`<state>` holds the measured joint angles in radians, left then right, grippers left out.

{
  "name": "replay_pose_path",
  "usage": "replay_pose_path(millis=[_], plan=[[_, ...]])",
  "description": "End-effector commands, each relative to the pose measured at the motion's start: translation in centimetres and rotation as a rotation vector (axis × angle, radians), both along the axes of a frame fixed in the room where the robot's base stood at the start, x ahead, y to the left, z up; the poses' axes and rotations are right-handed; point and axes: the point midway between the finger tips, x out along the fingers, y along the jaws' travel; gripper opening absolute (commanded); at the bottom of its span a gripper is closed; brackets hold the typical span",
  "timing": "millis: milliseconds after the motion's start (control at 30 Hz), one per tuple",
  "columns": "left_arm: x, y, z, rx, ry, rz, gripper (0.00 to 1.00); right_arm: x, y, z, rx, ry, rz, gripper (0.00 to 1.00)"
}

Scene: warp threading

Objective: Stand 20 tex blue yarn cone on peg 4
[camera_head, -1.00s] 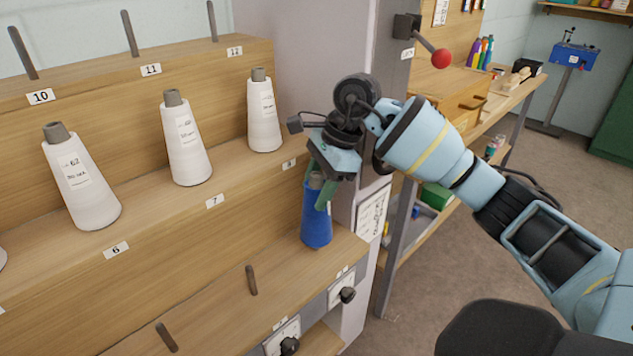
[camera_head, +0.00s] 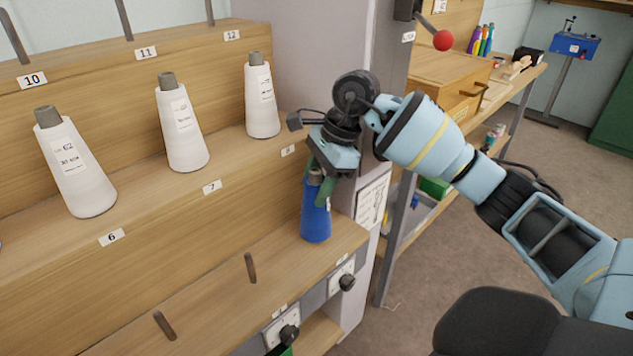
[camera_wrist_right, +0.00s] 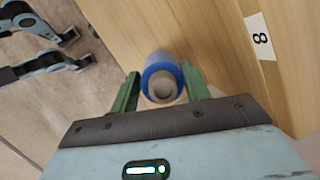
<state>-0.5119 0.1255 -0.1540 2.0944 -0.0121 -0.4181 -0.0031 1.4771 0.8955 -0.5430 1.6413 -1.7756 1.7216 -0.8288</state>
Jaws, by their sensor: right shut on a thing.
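The blue yarn cone (camera_head: 316,222) is upright at the right end of the lowest visible shelf tier (camera_head: 215,312). My right gripper (camera_head: 318,184) is above it, with its green fingers shut on the cone's narrow top. In the right wrist view the blue cone (camera_wrist_right: 158,66) sits between the two green fingertips (camera_wrist_right: 160,88), seen from its top end. The peg under the cone is hidden, and I cannot tell whether the cone's base touches the shelf. My left gripper is not clearly visible.
White cones (camera_head: 73,170), (camera_head: 182,130) and (camera_head: 262,100) stand on the middle tier by labels 6, 7 and 8. Bare pegs (camera_head: 250,268) and (camera_head: 165,325) stand left of the blue cone. A grey column (camera_head: 310,60) rises close behind my right gripper.

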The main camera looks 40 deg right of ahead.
Motion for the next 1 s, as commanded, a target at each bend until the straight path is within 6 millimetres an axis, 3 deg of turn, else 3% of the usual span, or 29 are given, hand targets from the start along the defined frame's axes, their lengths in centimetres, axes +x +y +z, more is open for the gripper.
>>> replay_pose_path(millis=[800, 833, 1000], plan=[[-0.2, 0.0, -0.5, 0.0, 0.005, -0.001, 0.36, 0.0, 0.0, -1.1, 0.0, -0.001, 0.001, 0.21], [-0.2, 0.0, -0.5, 0.0, 0.005, -0.001, 0.36, 0.0, 0.0, -1.1, 0.0, -0.001, 0.001, 0.51], [-0.2, 0.0, -0.5, 0.0, 0.005, -0.001, 0.36, 0.0, 0.0, -1.1, 0.0, -0.001, 0.0, 0.72]])
